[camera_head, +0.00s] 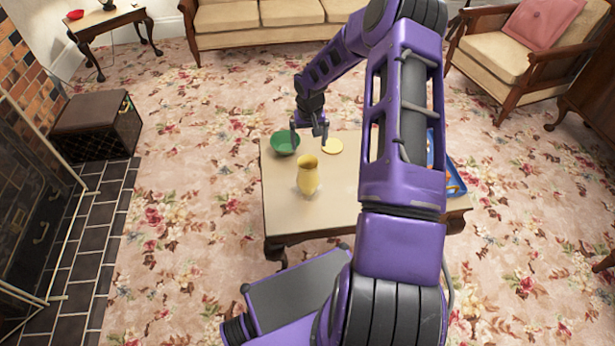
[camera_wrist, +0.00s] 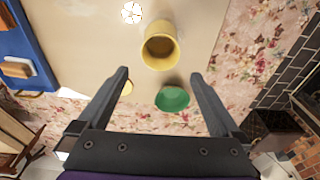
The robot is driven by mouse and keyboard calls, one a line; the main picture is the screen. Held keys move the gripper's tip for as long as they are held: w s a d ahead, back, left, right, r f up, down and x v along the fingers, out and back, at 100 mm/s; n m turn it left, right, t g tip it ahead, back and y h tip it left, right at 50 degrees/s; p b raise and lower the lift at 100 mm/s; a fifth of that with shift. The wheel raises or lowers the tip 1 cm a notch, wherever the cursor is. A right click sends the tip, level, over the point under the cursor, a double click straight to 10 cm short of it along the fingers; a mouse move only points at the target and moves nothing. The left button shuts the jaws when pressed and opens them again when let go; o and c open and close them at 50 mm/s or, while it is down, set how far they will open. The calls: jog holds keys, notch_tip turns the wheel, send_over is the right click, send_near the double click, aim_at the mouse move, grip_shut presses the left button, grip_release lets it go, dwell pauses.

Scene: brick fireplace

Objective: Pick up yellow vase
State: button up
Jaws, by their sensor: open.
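The yellow vase (camera_head: 308,177) stands upright on the low table (camera_head: 335,188), near its left side. In the wrist view the vase (camera_wrist: 160,48) shows its open mouth, beyond my fingertips and near the middle. My gripper (camera_head: 310,132) is above the far part of the table, behind the vase in the head view. In the wrist view my gripper (camera_wrist: 158,75) has its two fingers wide apart with nothing between them. It is apart from the vase.
A green bowl (camera_head: 285,142) and a small yellow disc (camera_head: 332,146) are on the table near my gripper. A blue tray (camera_head: 455,180) is at the right, partly hidden by my arm. In the wrist view a white patterned item (camera_wrist: 131,13) lies beside the vase.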

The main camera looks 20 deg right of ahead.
aim_at(308, 162)
jog(key=f, duration=0.6)
jog(key=shift+w+d+f, duration=0.1)
jog(key=shift+w, duration=0.25)
notch_tip(308, 162, down, 5)
jog(key=shift+w+f+b, duration=0.1)
jog(key=shift+w+b, duration=0.05)
jog(key=shift+b, duration=0.35)
grip_shut()
